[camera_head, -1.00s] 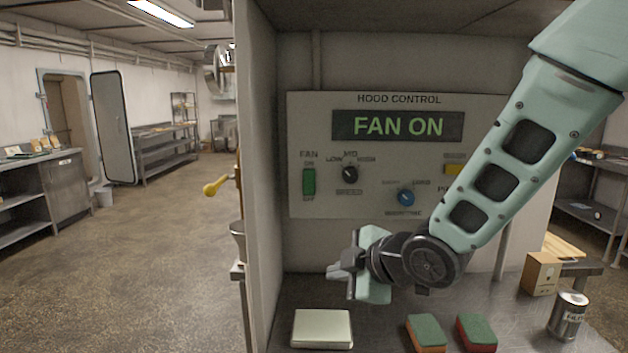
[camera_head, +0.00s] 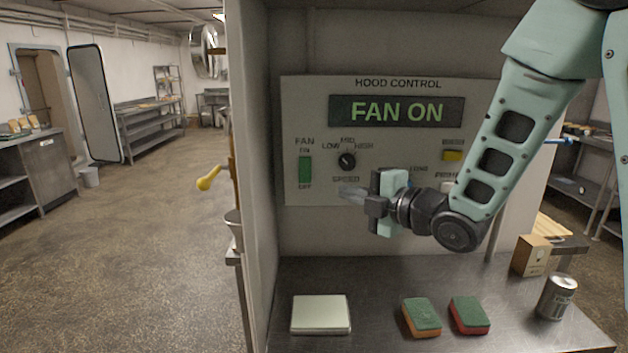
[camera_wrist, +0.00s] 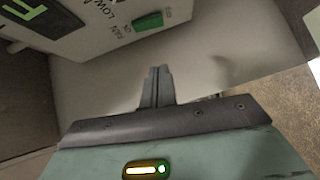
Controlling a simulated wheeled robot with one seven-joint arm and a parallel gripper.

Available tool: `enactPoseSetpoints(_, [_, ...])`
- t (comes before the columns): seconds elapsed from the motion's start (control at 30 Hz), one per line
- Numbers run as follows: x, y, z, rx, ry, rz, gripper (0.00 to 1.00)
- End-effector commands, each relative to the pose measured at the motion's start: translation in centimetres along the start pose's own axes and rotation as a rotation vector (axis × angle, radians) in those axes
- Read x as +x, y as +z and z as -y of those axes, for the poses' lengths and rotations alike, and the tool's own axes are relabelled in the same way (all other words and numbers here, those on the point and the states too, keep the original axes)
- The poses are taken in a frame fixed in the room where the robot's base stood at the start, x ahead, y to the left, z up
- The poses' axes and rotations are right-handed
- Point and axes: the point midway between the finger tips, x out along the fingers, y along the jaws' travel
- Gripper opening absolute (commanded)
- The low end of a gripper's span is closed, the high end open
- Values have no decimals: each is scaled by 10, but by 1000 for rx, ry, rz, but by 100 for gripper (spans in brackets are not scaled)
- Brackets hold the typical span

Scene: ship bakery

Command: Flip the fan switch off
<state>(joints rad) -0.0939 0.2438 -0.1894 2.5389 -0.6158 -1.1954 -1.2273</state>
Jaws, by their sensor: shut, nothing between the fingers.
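The hood control panel (camera_head: 315,125) is on the back wall of the booth, and its display (camera_head: 397,111) reads FAN ON. The green fan switch (camera_head: 305,169) sits at the panel's left, between an upper ON label and a lower OFF label. It also shows at the top of the wrist view (camera_wrist: 148,22). My gripper (camera_head: 345,192) is shut and empty, to the right of the switch and slightly lower, pointing left. In the wrist view, the closed fingers (camera_wrist: 157,72) are apart from the switch. My gripper hides part of the blue knob.
A black speed knob (camera_head: 347,161) lies right of the switch, with a yellow button (camera_head: 452,155) farther right. On the metal counter (camera_head: 375,280) are a pale flat box (camera_head: 320,314), two sponges (camera_head: 421,316) (camera_head: 469,314), a carton (camera_head: 531,256) and a can (camera_head: 556,297).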

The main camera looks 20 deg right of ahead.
Motion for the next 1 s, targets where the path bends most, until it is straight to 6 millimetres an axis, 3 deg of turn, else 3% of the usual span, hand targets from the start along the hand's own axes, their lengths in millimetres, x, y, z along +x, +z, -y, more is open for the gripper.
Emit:
enactPoseSetpoints(0.17, [16, -1, -2, 0, -3, -3, 0])
enactPoseSetpoints(0.6, [100, -2, -3, 1, -3, -3, 0])
enactPoseSetpoints(1.0, [126, 27, -1, 1, -1, 0, 0])
